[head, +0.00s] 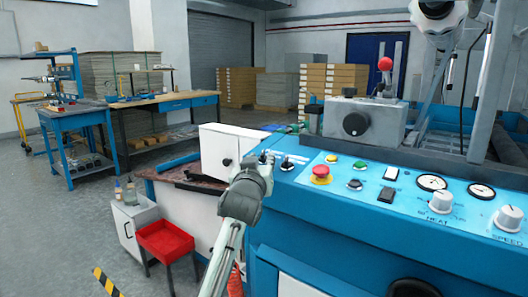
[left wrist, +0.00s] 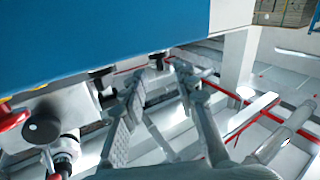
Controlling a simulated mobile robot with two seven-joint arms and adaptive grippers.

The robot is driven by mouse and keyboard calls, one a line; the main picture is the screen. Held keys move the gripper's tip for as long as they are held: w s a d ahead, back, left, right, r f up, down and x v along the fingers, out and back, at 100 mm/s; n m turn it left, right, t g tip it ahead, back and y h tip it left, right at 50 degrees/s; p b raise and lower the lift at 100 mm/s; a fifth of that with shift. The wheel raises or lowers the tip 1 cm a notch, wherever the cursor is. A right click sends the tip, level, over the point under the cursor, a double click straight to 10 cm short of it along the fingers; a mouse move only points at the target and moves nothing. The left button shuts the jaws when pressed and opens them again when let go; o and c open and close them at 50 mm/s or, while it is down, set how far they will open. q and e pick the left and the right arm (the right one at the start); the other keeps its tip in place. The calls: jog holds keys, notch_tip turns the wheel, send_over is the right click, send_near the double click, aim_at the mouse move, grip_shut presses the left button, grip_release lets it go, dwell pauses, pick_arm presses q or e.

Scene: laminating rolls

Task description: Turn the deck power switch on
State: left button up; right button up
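The blue machine's control panel (head: 335,172) fills the right half of the head view. No readable label shows which one is the deck power switch. My left gripper (head: 266,160) is at the panel's left end, just left of the black switch; contact cannot be told. In the left wrist view its two fingers (left wrist: 158,78) stand apart with nothing between them.
A red emergency button (head: 320,174), green button (head: 359,164), gauges (head: 432,182) and white knobs (head: 442,201) crowd the panel. A white box (head: 222,150) stands left of my gripper. A red tray (head: 166,240) is below. Open floor lies at the left.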

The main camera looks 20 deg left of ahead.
aim_at(262, 156)
pick_arm(q)
jog(key=w, duration=0.2)
jog(key=w+a, duration=0.1)
jog(key=w, duration=0.2)
jog(key=shift+w, duration=0.1)
jog(key=shift+f, duration=0.1)
grip_shut()
pick_arm(e)
jog(key=shift+s+d+f, duration=0.2)
jog(key=shift+s+f, duration=0.05)
jog(key=shift+f, duration=0.2)
jog(key=shift+s+d+f, duration=0.15)
jog(key=shift+s+f, duration=0.1)
jog(key=shift+f, duration=0.15)
